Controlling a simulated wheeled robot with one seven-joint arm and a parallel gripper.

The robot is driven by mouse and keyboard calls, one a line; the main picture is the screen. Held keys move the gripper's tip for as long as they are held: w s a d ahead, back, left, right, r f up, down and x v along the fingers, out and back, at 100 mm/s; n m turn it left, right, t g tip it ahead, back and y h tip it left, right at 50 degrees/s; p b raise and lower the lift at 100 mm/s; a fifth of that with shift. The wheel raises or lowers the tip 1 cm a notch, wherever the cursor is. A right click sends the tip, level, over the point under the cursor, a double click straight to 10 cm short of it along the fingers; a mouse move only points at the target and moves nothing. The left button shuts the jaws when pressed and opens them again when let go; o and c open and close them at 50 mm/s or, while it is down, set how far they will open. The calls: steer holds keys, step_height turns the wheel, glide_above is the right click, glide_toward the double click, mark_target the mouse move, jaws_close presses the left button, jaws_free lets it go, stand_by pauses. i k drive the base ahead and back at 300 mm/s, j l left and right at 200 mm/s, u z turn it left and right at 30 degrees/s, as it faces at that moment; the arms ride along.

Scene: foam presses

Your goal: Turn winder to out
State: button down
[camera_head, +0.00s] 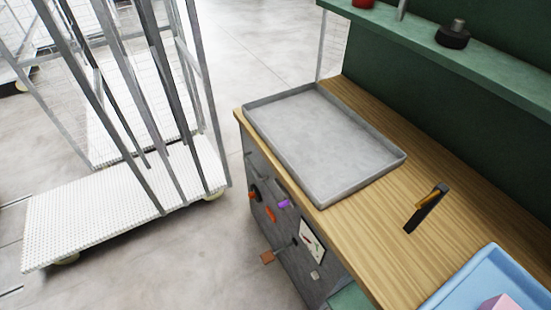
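The front panel (290,262) of a wooden workbench carries several small controls. A brown block-shaped handle (268,257) sticks out from it on a dark rod, next to a white plate (312,242) with small coloured marks. This may be the winder, but I cannot tell for sure, and its marked positions are too small to read. Also on the panel are a dark round knob with an orange part (254,194), an orange piece (270,214), a purple piece (284,203) and a pale button (314,275). My gripper is not in view.
A grey tray (392,168) lies on the bench top. A black lever with a gold-brown grip (427,208) stands right of it, and a blue tray (452,290) holds a pink block. A white-decked cart (100,217) with metal posts stands left. Open floor lies between.

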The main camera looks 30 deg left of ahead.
mark_target(255, 194)
steer(key=j+u, duration=0.15)
steer(key=u, duration=0.2)
steer(key=i+j+u, duration=0.15)
steer(key=u, duration=0.2)
steer(key=i+j+u, duration=0.5)
steer(key=i+j, duration=1.1)
steer(key=i, duration=0.15)
